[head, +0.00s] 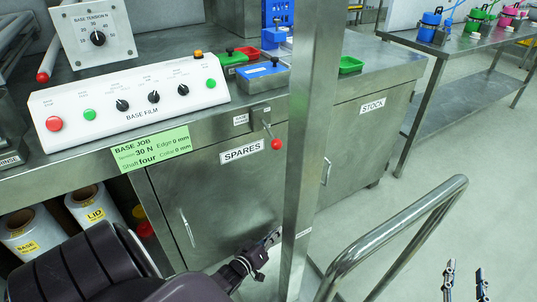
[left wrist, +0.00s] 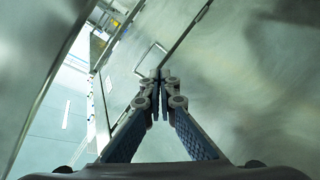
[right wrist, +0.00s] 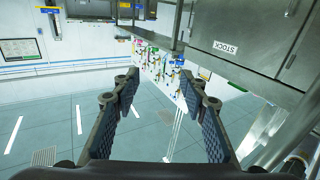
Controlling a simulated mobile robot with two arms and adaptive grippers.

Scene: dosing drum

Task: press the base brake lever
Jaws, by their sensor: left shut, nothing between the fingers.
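A short metal lever with a red ball knob (head: 276,144) hangs from the bench's front edge, above the SPARES door. Small labels beside it are too small to read, so I cannot confirm it is the base brake lever. Another lever with a red end (head: 43,76) stands by the tension dial at the upper left. My left gripper (head: 275,237) is shut and empty, in front of the lower SPARES door, well below the red ball and apart from it. Its fingertips meet in the left wrist view (left wrist: 160,78). My right gripper (head: 465,280) is open and empty at the lower right.
A vertical metal post (head: 312,130) stands just right of the lever. A curved handrail (head: 395,235) is at the lower right. The white BASE FILM panel (head: 130,105) and a green job card (head: 152,149) are to the left. Open floor lies at the right.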

